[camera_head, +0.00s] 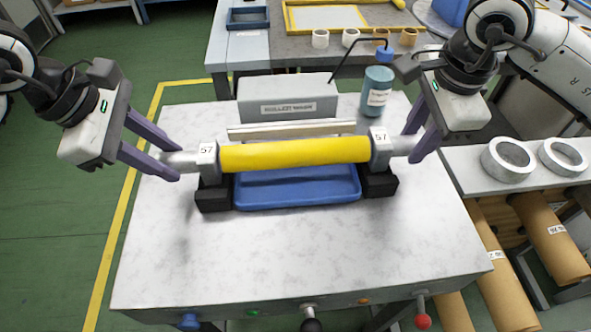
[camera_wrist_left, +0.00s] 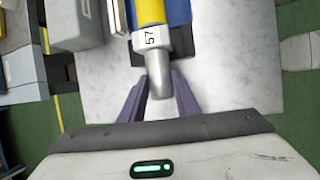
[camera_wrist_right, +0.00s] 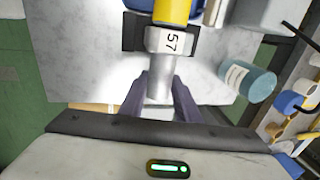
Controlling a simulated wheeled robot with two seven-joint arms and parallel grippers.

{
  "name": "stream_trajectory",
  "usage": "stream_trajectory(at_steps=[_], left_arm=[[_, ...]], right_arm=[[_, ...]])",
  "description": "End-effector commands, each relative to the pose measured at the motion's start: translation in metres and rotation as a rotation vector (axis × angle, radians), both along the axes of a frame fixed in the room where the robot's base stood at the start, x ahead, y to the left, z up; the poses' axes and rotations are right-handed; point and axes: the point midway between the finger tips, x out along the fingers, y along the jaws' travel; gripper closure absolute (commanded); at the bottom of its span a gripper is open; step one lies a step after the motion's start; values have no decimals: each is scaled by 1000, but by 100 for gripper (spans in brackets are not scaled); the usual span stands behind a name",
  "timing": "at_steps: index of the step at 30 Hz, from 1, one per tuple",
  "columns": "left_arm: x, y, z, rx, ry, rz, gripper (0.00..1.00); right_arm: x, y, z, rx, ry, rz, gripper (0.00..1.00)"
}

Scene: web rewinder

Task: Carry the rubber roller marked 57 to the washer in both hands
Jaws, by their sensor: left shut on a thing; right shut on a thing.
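The rubber roller (camera_head: 295,154) has a yellow middle and grey metal ends, each with a label marked 57. It lies level across the washer, over its blue tray (camera_head: 297,188) and in line with two black supports (camera_head: 214,197). I cannot tell whether it touches the supports. The washer's grey box (camera_head: 285,97) stands behind, with a partly legible label. My left gripper (camera_head: 178,161) is shut on the roller's left shaft end, also seen in the left wrist view (camera_wrist_left: 158,84). My right gripper (camera_head: 409,147) is shut on the right shaft end, also seen in the right wrist view (camera_wrist_right: 161,85).
A blue-grey bottle (camera_head: 377,92) stands right of the washer box, with a bent black rod close by. The front of the white table (camera_head: 300,250) is clear. Metal rings (camera_head: 508,160) lie on a side shelf at right, above brown rolls (camera_head: 550,235).

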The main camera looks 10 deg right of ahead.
Motion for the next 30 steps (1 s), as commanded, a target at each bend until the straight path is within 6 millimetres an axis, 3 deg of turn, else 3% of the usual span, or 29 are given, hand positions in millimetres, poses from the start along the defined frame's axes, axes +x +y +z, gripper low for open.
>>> stream_trajectory(at_steps=[1,4,16,30], left_arm=[[0,0,-3,-1,-1,0,69],[0,0,-1,0,0,0,52],[0,3,6,1,-3,1,52],[-17,38,88,1,-3,3,52]], right_arm=[[0,0,-4,0,0,0,69],[0,0,-1,0,0,0,52],[0,0,-1,0,0,0,52],[0,0,-1,0,0,0,52]])
